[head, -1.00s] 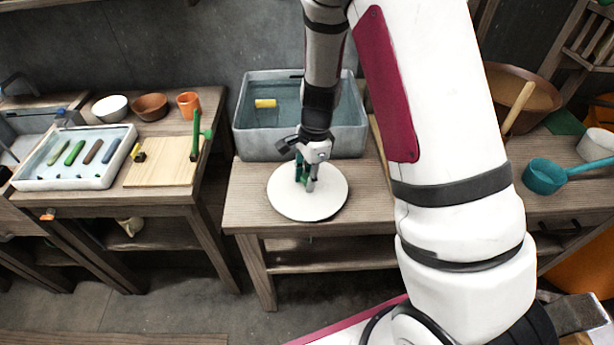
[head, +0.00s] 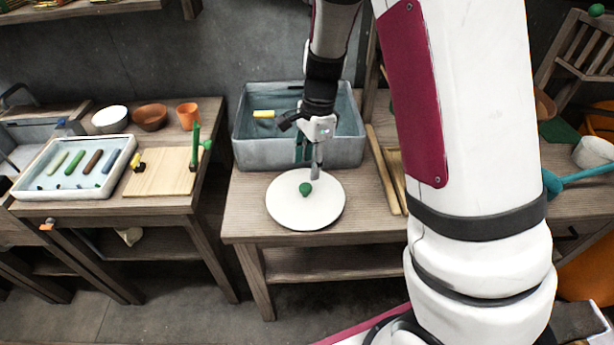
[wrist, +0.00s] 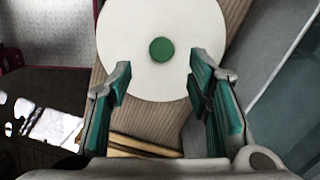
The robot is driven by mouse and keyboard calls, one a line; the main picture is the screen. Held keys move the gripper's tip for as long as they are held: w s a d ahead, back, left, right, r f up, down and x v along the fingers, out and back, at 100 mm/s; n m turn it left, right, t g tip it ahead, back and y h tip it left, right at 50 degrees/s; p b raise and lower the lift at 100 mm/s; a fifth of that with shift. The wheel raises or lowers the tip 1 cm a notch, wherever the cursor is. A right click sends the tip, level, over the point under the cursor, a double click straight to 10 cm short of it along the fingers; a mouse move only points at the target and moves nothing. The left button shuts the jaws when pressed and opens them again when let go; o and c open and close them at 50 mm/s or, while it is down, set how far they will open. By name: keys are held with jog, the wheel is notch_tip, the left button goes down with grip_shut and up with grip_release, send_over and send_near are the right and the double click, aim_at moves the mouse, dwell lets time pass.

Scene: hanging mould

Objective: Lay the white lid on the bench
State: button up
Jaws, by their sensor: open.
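The white lid (head: 290,213) is a round disc with a green knob (head: 306,189) at its middle. It lies flat on the wooden bench (head: 250,188), in front of the grey tub. In the wrist view the lid (wrist: 130,50) and its green knob (wrist: 161,49) show whole knob and part of the disc, beyond the fingertips. My gripper (head: 310,168) is open and empty, above and behind the knob and apart from it. In the wrist view the green-padded fingers of my gripper (wrist: 160,85) stand wide apart with nothing between them.
The grey tub (head: 255,155) with water and a yellow piece (head: 264,114) stands behind the lid. Wooden bars (head: 384,170) lie to its right. A left table holds a white tray (head: 62,190), a board (head: 158,183) and bowls (head: 150,112).

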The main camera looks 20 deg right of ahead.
jog(key=s+a+r+n+t, duration=0.2)
jog(key=s+r+n, duration=0.75)
jog(key=r, duration=0.75)
jog(key=s+d+r+n+t+h, duration=0.1)
jog(key=s+r+n+t, duration=0.1)
jog(key=s+n, duration=0.6)
jog(key=shift+s+d+r, duration=0.2)
jog(key=shift+s+r, duration=0.45)
jog(key=shift+s, duration=3.25)
